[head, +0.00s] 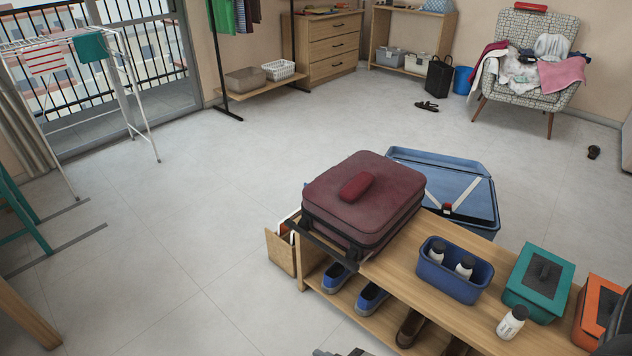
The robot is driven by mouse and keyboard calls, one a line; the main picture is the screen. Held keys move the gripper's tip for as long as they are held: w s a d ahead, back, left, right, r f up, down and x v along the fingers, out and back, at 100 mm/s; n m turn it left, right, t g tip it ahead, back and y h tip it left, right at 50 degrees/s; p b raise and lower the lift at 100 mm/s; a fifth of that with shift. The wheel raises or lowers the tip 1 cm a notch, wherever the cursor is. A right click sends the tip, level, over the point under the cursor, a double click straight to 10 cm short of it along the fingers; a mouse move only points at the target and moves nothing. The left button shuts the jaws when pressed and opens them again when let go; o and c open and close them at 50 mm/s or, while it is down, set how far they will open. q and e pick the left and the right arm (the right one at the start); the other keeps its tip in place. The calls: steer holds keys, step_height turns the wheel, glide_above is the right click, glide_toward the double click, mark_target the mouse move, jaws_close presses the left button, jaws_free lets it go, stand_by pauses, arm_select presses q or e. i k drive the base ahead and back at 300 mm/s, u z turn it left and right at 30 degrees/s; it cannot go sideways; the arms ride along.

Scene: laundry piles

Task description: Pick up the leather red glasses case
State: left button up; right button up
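A small dark red glasses case (355,187) lies on top of a closed maroon suitcase (330,199), in the head view. The suitcase lies flat on the left end of a low wooden bench (412,262). A second red, elongated object (530,6) lies on the top edge of the patterned armchair's back; it is too small to tell its material. Neither of my grippers can be made out. A small grey and dark part shows at the bottom edge, too cut off to identify. Nothing touches the case from above.
An open blue suitcase (440,188) lies behind the bench. A blue bin (455,271) with white bottles, a teal box (539,283) and an orange box (598,310) stand on the bench. A clothes-laden armchair (484,96) stands at the back right.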

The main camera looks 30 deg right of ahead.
mark_target(357, 187)
steer(key=u, duration=0.25)
steer(key=i, duration=1.65)
steer(key=z, duration=1.1)
steer(key=i, duration=1)
steer(key=z, duration=1.05)
